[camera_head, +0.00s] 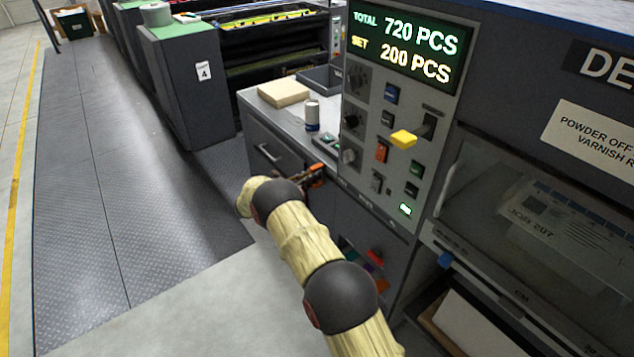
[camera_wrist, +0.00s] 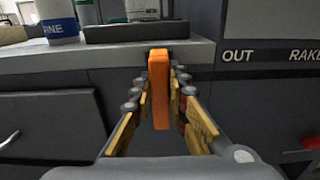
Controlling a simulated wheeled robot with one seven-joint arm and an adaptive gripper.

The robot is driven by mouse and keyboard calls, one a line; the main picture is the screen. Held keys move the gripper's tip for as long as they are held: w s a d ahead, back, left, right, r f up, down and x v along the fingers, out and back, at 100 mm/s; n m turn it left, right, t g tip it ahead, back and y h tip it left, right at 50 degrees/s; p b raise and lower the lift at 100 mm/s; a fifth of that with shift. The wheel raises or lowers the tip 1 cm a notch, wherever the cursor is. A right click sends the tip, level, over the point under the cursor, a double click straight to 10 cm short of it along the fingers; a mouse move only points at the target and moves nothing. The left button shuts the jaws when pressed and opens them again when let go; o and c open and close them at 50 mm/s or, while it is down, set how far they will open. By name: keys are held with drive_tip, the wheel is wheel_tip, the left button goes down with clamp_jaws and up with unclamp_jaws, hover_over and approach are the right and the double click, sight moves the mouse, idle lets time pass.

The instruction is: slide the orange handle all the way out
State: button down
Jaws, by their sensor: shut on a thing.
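The orange handle (camera_wrist: 158,90) is an upright orange bar at the edge of the grey counter, in the middle of the wrist view. My gripper (camera_wrist: 159,85) has its yellow-padded fingers on both sides of the handle and is shut on it. In the head view my gripper (camera_head: 312,174) is small, by the cabinet front below the counter edge; the handle there is hard to tell from the fingers. The word OUT shows on the dark panel to the right of the handle in the wrist view.
The counter (camera_head: 291,118) holds a can (camera_head: 312,116) and a tan block (camera_head: 284,93). A drawer with a metal pull (camera_head: 268,153) is left of my gripper. The control panel (camera_head: 398,120) stands to the right, with a yellow knob sticking out. Open floor lies at left.

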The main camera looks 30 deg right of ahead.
drive_tip(key=shift+w+a+r, duration=0.1)
drive_tip(key=shift+w+r, duration=0.1)
drive_tip(key=shift+w, duration=0.1)
drive_tip(key=c, duration=1.8)
unclamp_jaws()
drive_tip(key=shift+w+f, duration=0.1)
drive_tip(key=shift+c, duration=0.2)
drive_tip(key=shift+o, duration=0.6)
drive_tip(key=shift+a+f, duration=0.1)
drive_tip(key=s+a, duration=0.1)
drive_tip(key=a, duration=1)
drive_tip(key=shift+a, duration=0.35)
